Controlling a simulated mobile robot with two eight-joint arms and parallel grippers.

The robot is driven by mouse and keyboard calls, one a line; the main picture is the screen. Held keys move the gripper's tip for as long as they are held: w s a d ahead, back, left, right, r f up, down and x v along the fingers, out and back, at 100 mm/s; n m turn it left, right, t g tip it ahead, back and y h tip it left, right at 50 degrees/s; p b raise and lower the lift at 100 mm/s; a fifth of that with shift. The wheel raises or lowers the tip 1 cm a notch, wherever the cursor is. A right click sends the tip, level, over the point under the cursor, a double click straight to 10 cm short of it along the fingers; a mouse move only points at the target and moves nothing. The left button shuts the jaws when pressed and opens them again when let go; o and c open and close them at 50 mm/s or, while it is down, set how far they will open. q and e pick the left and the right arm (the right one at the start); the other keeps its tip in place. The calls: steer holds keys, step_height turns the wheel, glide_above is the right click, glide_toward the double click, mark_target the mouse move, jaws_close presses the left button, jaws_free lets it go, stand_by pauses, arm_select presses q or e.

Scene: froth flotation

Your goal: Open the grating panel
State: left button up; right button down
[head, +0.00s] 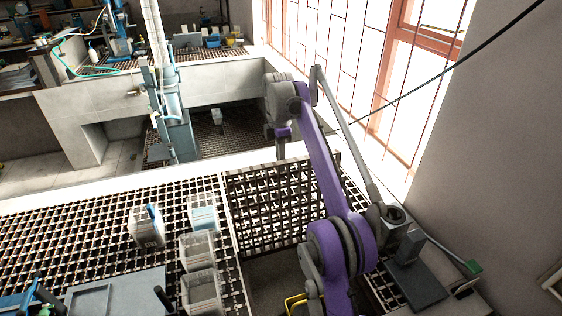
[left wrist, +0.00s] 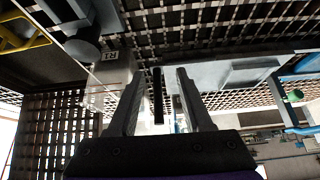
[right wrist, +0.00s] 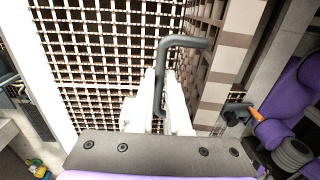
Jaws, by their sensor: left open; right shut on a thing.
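The grating panel (head: 270,203) is a dark metal grid tilted up out of the floor grating, with an opening (head: 265,280) in front of its lower edge. My right gripper (head: 283,140) is at the panel's raised far side. In the right wrist view its fingers (right wrist: 160,100) are shut on a grey bent handle (right wrist: 185,42) at the panel. My left gripper (left wrist: 158,95) shows only in its wrist view. It is open, with a dark upright bar seen between its fingers; I cannot tell whether they touch.
Several pale containers (head: 200,290) stand on the grating left of the opening, one holding bluish liquid (head: 203,215). A grey tray (head: 115,296) lies at the front left. A yellow frame (head: 298,303) shows by the opening. A window wall (head: 340,60) bounds the right side.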

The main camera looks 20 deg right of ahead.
steer(key=shift+r, duration=0.1)
steer(key=c, duration=0.9)
jaws_free()
steer(key=shift+s, duration=0.15)
